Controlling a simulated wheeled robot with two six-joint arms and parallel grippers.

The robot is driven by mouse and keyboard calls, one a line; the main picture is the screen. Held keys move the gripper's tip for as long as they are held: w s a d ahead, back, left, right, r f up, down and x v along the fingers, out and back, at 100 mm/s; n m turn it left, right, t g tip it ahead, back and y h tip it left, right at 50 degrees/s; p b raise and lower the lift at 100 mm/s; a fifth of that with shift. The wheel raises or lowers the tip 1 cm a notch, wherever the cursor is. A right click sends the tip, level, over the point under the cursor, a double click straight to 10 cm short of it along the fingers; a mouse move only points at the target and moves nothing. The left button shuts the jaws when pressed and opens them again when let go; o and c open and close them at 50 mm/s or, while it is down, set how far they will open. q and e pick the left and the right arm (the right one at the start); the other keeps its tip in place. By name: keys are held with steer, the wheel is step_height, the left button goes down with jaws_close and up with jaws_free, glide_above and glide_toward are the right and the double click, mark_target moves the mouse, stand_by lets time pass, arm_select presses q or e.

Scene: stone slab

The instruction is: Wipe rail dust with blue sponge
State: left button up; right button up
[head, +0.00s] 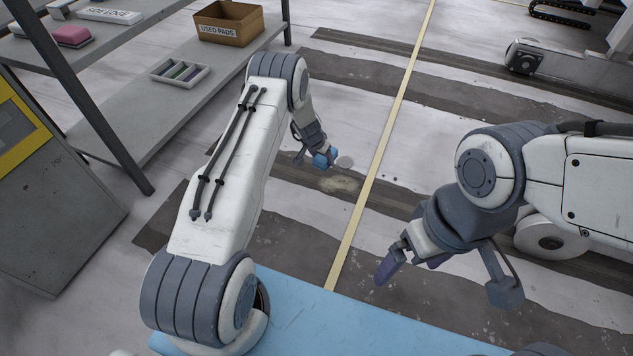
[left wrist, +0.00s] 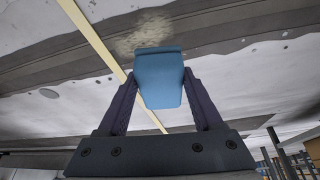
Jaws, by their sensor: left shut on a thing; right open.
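My left gripper (head: 318,157) is shut on the blue sponge (head: 325,158), above the slab and close to the dust. In the left wrist view the sponge (left wrist: 160,78) sits between the two dark fingers. A pale beige dust patch (head: 340,184) lies on a dark rail strip (head: 390,202). The dust also shows in the left wrist view (left wrist: 146,34), just beyond the sponge's far edge. I cannot tell whether the sponge touches the surface. My right gripper (head: 410,268) is open and empty, over the slab at right, away from the dust.
A yellow line (head: 385,130) crosses the slab right of the dust. At left, a grey shelf (head: 140,130) holds a cardboard "USED PADS" box (head: 229,22), a partitioned tray (head: 180,71) and a pink sponge (head: 73,35). White machinery (head: 570,62) stands at upper right.

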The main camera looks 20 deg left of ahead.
arm_select(q)
steer(key=shift+w+a+f+b, duration=0.1)
steer(key=shift+a+f+b, duration=0.3)
steer(key=shift+f+b, duration=1.15)
steer(key=shift+w+a+f+b, duration=0.1)
steer(key=shift+a+f+b, duration=0.4)
steer(key=shift+f, duration=2)
steer(key=shift+w+a+f+b, duration=0.1)
steer(key=shift+a+f+b, duration=0.2)
steer(key=shift+f+b, duration=1.3)
arm_select(e)
step_height(320, 180, down, 8)
steer(key=shift+p, duration=0.45)
arm_select(q)
steer(key=shift+f, duration=0.35)
arm_select(e)
steer(key=shift+f, duration=0.1)
arm_select(q)
steer(key=shift+f+b, duration=1.15)
steer(key=shift+f, duration=0.1)
arm_select(e)
steer(key=shift+f, duration=1.1)
